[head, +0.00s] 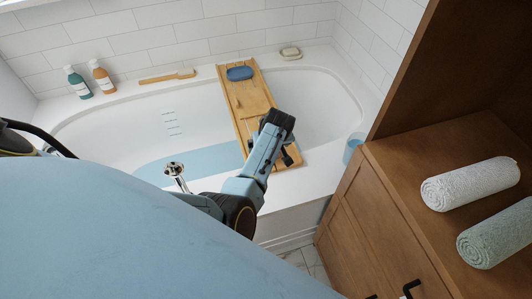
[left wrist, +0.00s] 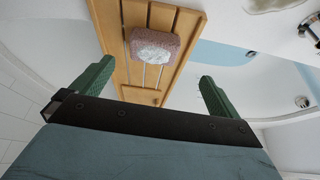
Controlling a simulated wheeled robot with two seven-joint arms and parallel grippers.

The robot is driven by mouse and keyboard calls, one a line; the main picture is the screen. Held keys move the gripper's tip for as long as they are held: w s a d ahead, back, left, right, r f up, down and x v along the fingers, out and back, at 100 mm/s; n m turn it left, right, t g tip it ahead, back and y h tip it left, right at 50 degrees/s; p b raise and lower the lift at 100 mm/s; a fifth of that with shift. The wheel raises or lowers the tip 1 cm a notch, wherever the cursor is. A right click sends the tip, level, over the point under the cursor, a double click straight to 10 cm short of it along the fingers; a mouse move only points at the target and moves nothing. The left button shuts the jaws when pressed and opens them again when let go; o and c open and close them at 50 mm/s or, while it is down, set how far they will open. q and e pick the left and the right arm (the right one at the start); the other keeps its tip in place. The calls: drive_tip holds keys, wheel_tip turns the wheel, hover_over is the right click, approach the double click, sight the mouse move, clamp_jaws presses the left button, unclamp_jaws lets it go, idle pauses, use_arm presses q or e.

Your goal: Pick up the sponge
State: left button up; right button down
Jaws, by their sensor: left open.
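A dark blue rounded block (head: 239,73), which looks like the sponge, lies on the far end of the wooden bath tray (head: 252,95) in the head view. My left arm's dark end (head: 278,121) is over the nearer part of the tray, apart from the blue block; its fingers are not clear there. In the left wrist view, my left gripper (left wrist: 157,72) is open, with green fingers spread and nothing between them. A pinkish block with a white patch (left wrist: 153,45) lies on the tray beyond the fingers. My right gripper is not in view.
The tray spans the white bathtub (head: 318,85). A soap dish (head: 290,53), a wooden brush (head: 168,77) and two bottles (head: 78,83) (head: 101,77) stand along the far rim. A wooden cabinet (head: 385,215) with rolled towels (head: 470,184) is at right.

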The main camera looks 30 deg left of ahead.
use_arm(q)
drive_tip(key=shift+n, duration=0.4)
drive_tip(key=b+x, duration=0.2)
drive_tip(key=x, duration=0.1)
drive_tip(key=w+b+x, duration=0.1)
drive_tip(key=b+x, duration=0.1)
drive_tip(key=x, duration=0.2)
drive_tip(key=shift+w+a+r, duration=0.1)
drive_tip(key=shift+a, duration=0.05)
drive_tip(key=shift+w+f+b, duration=0.1)
drive_tip(key=shift+f+b, duration=0.2)
drive_tip(key=shift+b, duration=0.1)
drive_tip(key=b+x, duration=0.2)
drive_tip(key=shift+f, duration=0.3)
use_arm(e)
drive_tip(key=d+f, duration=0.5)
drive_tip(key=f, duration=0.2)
use_arm(q)
drive_tip(key=shift+b+x, duration=0.55)
drive_tip(key=shift+x, duration=0.2)
drive_tip(key=shift+w+a+f, duration=0.1)
drive_tip(key=shift+w+f, duration=0.05)
drive_tip(key=shift+f, duration=0.15)
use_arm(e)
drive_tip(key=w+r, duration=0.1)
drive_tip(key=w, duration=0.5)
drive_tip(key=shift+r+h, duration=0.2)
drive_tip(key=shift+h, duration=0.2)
